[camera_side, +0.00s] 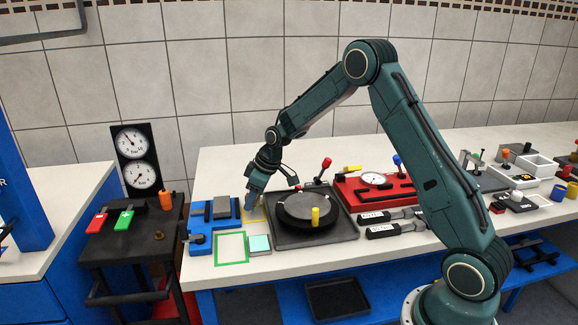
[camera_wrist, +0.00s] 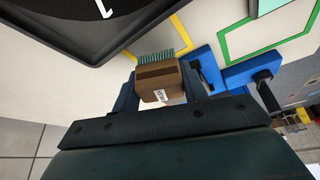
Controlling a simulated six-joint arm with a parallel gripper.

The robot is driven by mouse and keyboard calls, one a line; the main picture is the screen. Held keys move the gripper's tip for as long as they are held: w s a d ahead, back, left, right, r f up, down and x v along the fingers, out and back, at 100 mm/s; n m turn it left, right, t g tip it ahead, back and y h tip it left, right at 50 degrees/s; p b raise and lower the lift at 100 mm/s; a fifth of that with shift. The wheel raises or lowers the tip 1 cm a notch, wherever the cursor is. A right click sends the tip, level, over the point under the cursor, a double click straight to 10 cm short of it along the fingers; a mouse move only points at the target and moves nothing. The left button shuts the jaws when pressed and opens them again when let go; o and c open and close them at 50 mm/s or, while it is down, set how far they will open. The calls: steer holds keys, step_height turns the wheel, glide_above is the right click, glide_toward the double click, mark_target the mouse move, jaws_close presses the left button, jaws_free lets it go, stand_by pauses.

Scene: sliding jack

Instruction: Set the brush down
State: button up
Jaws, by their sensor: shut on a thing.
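The brush (camera_wrist: 158,80) has a brown block with a small white label and a row of teal bristles. In the wrist view it sits between the two blue fingers of my gripper (camera_wrist: 162,90), which is shut on it. The bristles point away from the palm. In the side view my gripper (camera_side: 251,205) points down over the yellow outline (camera_side: 262,214) on the worktop. The brush is hidden or too small to make out there. The yellow outline also shows just past the bristles in the wrist view (camera_wrist: 181,50). I cannot tell whether the brush touches the worktop.
A black tray with a round plate (camera_side: 305,210) is close right of my gripper. A blue fixture (camera_side: 202,230) stands to the left. A green outline (camera_side: 231,248) and a teal-topped block (camera_side: 259,244) are in front. The red jack base (camera_side: 372,190) is farther right.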

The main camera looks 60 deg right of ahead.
steer(key=shift+f, duration=1.15)
steer(key=shift+f, duration=0.15)
steer(key=o, duration=1)
steer(key=shift+c, duration=0.2)
steer(key=v, duration=1.2)
steer(key=shift+r, duration=0.2)
steer(key=shift+a, duration=0.1)
